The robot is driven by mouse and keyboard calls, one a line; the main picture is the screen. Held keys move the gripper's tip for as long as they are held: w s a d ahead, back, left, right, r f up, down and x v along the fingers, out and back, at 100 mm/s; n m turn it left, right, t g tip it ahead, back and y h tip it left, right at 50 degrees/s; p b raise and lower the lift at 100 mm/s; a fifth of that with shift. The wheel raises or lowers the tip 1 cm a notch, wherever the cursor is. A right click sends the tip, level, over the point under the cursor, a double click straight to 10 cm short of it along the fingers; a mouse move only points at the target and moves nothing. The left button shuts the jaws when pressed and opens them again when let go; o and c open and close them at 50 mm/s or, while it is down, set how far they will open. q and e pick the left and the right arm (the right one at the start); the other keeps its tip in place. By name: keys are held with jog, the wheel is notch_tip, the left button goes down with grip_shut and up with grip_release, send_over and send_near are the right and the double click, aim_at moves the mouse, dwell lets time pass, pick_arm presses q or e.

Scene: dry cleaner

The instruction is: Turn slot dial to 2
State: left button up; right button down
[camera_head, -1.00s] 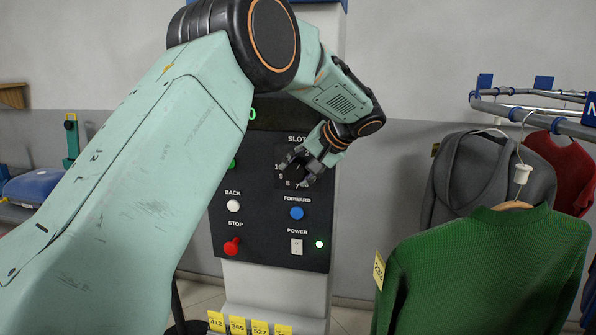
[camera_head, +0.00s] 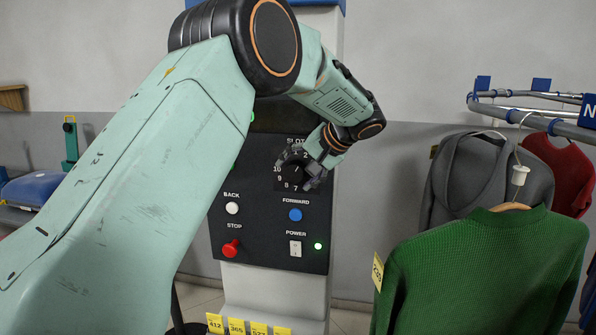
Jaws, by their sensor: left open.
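The slot dial (camera_head: 296,170) is a black round knob with a white pointer line on the dark control panel (camera_head: 268,245). Its pointer slants, and its lower end lies towards the 8. Numbers 10, 9, 8 and 7 show at its left and bottom; the upper right numbers are hidden behind my gripper. My left gripper (camera_head: 299,172) is open, with its fingers spread on either side of the dial, one at upper left and one at lower right. I cannot tell whether they touch it. My right gripper is not in view.
Below the dial are a white BACK button (camera_head: 232,208), a blue FORWARD button (camera_head: 295,215), a red STOP button (camera_head: 231,248) and a POWER switch (camera_head: 295,248) with a lit green lamp. A green sweater (camera_head: 490,270) hangs at the right.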

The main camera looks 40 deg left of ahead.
pick_arm(q)
jog(key=v, duration=1.2)
dwell(0.4)
jog(key=shift+d, duration=0.1)
